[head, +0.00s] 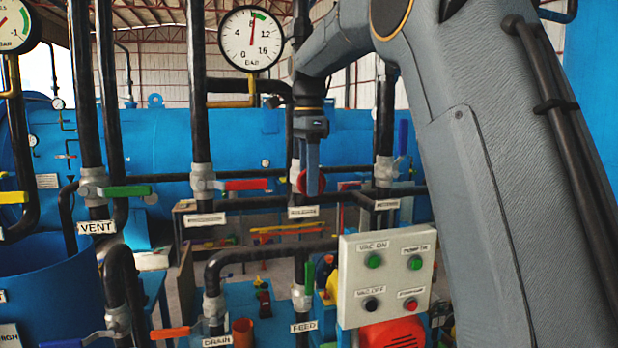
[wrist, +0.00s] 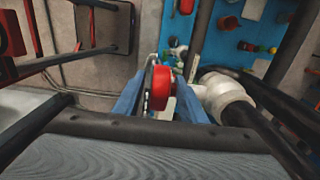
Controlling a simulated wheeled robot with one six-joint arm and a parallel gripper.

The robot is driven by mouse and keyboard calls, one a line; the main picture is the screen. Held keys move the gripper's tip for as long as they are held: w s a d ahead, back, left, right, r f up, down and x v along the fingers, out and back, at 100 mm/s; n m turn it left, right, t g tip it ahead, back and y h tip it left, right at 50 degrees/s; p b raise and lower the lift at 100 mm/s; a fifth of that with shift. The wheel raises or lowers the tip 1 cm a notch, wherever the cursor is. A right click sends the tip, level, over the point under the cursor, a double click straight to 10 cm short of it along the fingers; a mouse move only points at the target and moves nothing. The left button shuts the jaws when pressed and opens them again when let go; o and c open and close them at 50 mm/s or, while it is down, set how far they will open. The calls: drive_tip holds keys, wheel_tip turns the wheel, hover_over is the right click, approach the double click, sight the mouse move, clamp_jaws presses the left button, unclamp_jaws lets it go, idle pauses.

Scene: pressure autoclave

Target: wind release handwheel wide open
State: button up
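The red release handwheel (head: 301,182) is on the pipe at the centre of the head view, partly hidden behind a blue finger of my gripper (head: 313,180). A label plate (head: 303,212) sits just below it; its text is too blurred to read surely. In the wrist view the red handwheel (wrist: 161,88) shows nearly edge-on between the two blue fingers of my gripper (wrist: 164,80). The fingers stand on either side of it, with a narrow gap at the right; contact on the left is unclear. My gripper looks open around the wheel.
A red-handled valve (head: 245,185) is left of the handwheel, and a blue-handled valve (head: 403,138) right of it. Black pipes run close by. A gauge (head: 251,38) is above, its needle near 8. A button panel (head: 387,278) stands at lower right.

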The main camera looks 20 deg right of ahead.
drive_tip(key=shift+c, duration=0.5)
clamp_jaws()
drive_tip(key=shift+a+h, duration=0.1)
drive_tip(key=shift+h, duration=0.2)
drive_tip(key=h, duration=0.2)
drive_tip(key=shift+a+f+h, duration=0.15)
drive_tip(key=shift+f+h, duration=0.05)
drive_tip(key=shift+h, duration=0.2)
drive_tip(key=h, duration=0.1)
drive_tip(key=h+b, duration=0.2)
drive_tip(key=shift+w+f+h, duration=0.1)
drive_tip(key=shift+f+h, duration=0.15)
drive_tip(key=shift+h, duration=0.05)
drive_tip(key=h+b, duration=0.3)
drive_tip(key=shift+f, duration=0.2)
drive_tip(key=h+b, duration=0.2)
drive_tip(key=shift+b, duration=0.3)
drive_tip(key=shift+r+h, duration=0.1)
drive_tip(key=shift+h, duration=0.2)
